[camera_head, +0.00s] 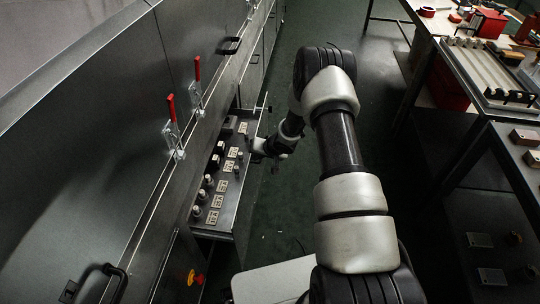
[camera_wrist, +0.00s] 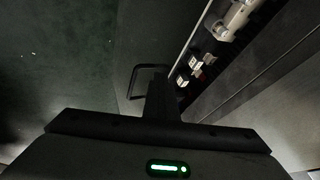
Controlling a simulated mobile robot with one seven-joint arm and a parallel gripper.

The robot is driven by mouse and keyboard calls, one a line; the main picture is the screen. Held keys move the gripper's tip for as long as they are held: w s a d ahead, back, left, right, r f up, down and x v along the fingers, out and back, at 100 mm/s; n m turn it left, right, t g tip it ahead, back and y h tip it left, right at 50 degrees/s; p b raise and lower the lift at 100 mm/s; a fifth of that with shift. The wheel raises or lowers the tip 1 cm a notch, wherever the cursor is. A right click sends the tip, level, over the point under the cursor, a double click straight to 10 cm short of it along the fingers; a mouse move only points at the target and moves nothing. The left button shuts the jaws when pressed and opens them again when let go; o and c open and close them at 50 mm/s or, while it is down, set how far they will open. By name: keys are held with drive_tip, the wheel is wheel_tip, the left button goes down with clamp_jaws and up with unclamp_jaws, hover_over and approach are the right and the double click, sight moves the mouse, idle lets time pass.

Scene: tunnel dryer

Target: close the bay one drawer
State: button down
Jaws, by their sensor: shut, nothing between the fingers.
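The drawer (camera_head: 231,203) stands pulled out from the dark cabinet on the left in the head view. It holds several knobs, fittings and small labelled plates. My gripper (camera_head: 257,152) is at the outer side of the drawer front, close beside it. In the wrist view my gripper's fingers (camera_wrist: 160,82) are together and empty. A dark bar handle (camera_wrist: 147,68) stands out just beyond the fingertips, and the drawer edge (camera_wrist: 189,55) runs to its right. Whether the fingers touch the handle or the front I cannot tell.
The cabinet face (camera_head: 105,150) carries red-handled toggle clamps (camera_head: 172,110) above the drawer and a red knob (camera_head: 194,278) below. Benches with trays (camera_head: 480,70) stand on the right.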

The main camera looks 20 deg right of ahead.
drive_tip(key=w+a+b, duration=0.1)
drive_tip(key=w+a, duration=0.3)
drive_tip(key=a, duration=0.6)
drive_tip(key=shift+w+a+b, duration=0.25)
drive_tip(key=shift+a+b, duration=0.1)
drive_tip(key=shift+a, duration=0.05)
drive_tip(key=shift+s+d, duration=0.1)
drive_tip(key=shift+d, duration=0.1)
